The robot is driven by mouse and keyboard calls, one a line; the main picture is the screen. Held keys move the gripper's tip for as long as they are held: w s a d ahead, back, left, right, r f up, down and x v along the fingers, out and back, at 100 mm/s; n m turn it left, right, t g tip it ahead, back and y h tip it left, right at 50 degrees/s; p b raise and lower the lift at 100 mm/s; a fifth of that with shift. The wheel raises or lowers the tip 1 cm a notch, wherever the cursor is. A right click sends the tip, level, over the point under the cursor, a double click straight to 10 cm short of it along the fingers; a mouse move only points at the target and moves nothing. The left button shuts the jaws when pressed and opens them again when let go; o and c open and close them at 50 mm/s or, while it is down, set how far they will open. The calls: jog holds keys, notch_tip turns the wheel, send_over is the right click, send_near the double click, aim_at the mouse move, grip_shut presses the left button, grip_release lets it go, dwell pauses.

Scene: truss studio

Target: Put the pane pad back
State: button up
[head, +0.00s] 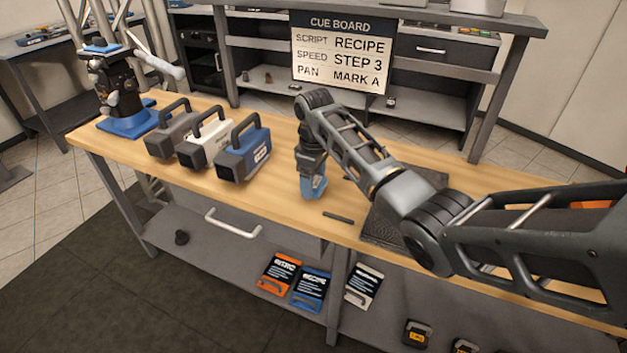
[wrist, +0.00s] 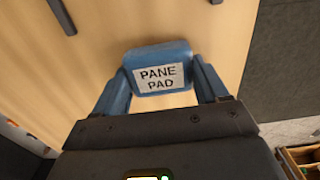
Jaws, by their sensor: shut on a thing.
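The pane pad (wrist: 160,72) is a small blue block with a white label reading PANE PAD. In the wrist view it sits between the two blue fingers of my gripper (wrist: 162,85), which is shut on it. In the head view my gripper (head: 313,188) points down at the wooden bench top (head: 270,210), near its middle. The pad is hard to tell from the blue fingers there. I cannot tell whether the pad touches the bench.
A dark strip (head: 338,217) lies right of my gripper, left of a dark textured mat (head: 385,228). Grey, white and blue handled cases (head: 243,152) stand to the left. A blue-based stand (head: 128,122) is at the far left. A cue board (head: 340,55) hangs behind.

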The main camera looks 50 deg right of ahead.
jog(key=shift+f, duration=0.25)
jog(key=shift+f, duration=0.15)
jog(key=o, duration=1)
